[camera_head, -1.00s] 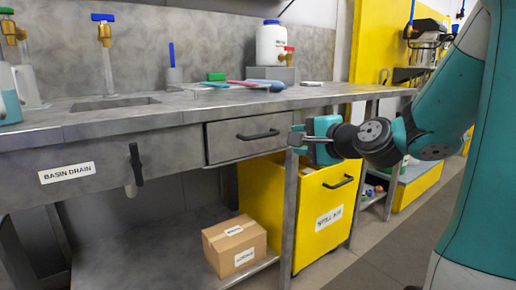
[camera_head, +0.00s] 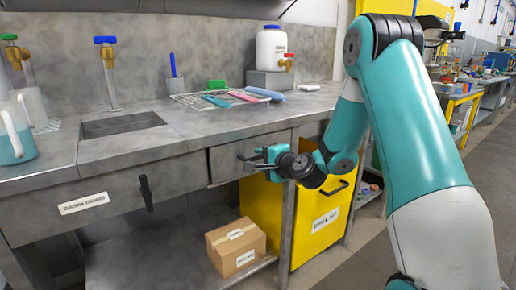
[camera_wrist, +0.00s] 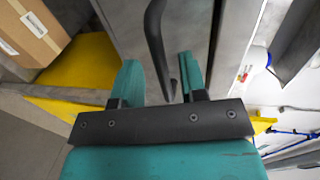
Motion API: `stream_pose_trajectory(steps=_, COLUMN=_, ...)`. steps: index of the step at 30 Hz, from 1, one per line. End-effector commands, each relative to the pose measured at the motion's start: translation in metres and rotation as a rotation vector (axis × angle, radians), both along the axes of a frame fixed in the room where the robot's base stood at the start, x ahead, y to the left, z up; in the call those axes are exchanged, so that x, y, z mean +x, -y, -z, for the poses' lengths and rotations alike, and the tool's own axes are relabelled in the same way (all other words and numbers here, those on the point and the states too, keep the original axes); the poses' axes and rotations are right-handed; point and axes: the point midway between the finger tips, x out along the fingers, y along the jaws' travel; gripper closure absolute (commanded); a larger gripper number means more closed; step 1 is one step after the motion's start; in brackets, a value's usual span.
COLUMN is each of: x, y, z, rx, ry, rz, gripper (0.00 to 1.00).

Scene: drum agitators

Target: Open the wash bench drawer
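The wash bench drawer (camera_head: 224,160) is a grey metal front under the bench top, and it looks closed. Its dark bar handle (camera_wrist: 154,30) shows in the wrist view. In the head view my gripper (camera_head: 248,162) is in front of the drawer and hides most of the handle. In the wrist view my gripper (camera_wrist: 160,68) is open, with a teal finger on each side of the handle's near end. A gap shows between the fingers, and I cannot tell whether either one touches the handle.
A yellow bin (camera_head: 265,213) stands below the drawer, beside a cardboard box (camera_head: 236,247) on the lower shelf. The bench top (camera_head: 190,125) holds a wire rack (camera_head: 190,99) and a white container (camera_head: 271,48).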

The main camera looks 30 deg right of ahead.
Motion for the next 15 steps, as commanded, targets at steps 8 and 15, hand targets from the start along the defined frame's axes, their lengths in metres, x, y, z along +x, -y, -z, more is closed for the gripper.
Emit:
stream_pose_trajectory(steps=8, x=0.024, y=-0.001, z=0.004, rx=0.0, ry=-0.001, rz=0.0, gripper=0.61)
stream_pose_trajectory(steps=15, x=0.025, y=-0.001, z=0.006, rx=0.001, ry=0.0, rz=0.0, gripper=0.61)
